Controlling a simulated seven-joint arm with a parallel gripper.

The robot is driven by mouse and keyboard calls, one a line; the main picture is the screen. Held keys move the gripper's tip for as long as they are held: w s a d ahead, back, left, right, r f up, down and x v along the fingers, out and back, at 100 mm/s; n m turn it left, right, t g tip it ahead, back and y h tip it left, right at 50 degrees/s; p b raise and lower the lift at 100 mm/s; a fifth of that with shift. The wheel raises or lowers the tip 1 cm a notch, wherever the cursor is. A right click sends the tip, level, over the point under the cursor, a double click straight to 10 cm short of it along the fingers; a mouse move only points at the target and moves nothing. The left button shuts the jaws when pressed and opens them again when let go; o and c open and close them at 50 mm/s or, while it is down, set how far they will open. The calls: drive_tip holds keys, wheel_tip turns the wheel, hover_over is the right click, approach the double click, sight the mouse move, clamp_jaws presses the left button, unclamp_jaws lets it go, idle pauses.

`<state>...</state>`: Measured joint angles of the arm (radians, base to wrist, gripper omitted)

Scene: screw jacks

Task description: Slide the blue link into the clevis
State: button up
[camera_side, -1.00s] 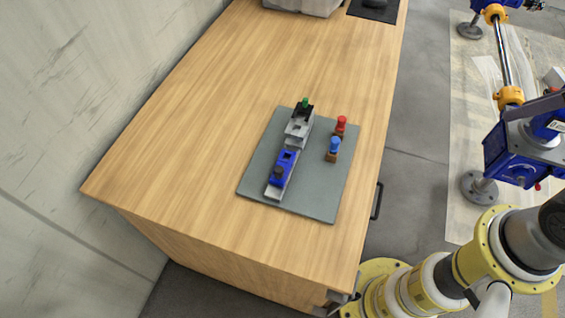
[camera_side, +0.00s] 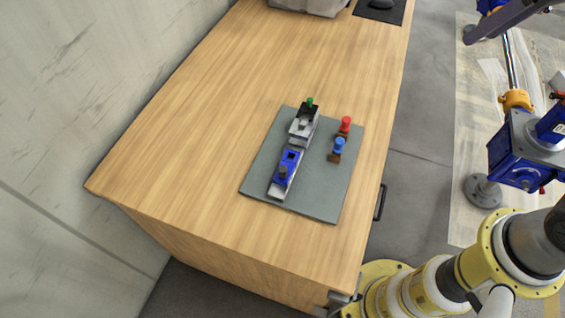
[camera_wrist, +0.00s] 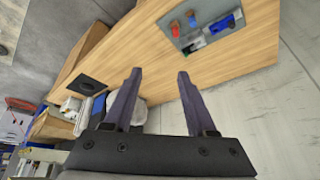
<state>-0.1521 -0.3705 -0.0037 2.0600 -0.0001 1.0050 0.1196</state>
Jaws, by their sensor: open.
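The blue link (camera_side: 289,166) lies on a pale rail at the near end of the grey board, with a dark knob on top. It also shows in the wrist view (camera_wrist: 222,24). The grey clevis (camera_side: 301,128) stands in line with it, farther up the board, with a dark block and a green-topped pin (camera_side: 309,103) at its far end. A gap seems to separate link and clevis, but its size is hard to tell. My gripper (camera_wrist: 159,76) is open and empty, its two dark fingers well apart, away from the board.
A red-topped peg (camera_side: 345,124) and a blue-topped peg (camera_side: 339,147) stand on the right of the grey board (camera_side: 317,206). The wooden table (camera_side: 190,140) is bare to the left. A grey bin (camera_side: 310,5) and a dark mat (camera_side: 382,11) lie at the far end.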

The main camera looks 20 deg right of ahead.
drive_tip(key=w+a+f+n+g, duration=0.2)
drive_tip(key=w+a, duration=0.6)
drive_tip(key=w, duration=0.1)
drive_tip(key=n+g, duration=0.3)
drive_tip(key=n, duration=0.1)
hover_over(282, 167)
wheel_tip(282, 167, down, 18)
drive_tip(key=shift+h, duration=0.4)
wheel_tip(282, 167, down, 13)
drive_tip(key=shift+s+f, duration=0.1)
drive_tip(key=shift+s, duration=0.05)
drive_tip(key=shift+c, duration=0.4)
clamp_jaws()
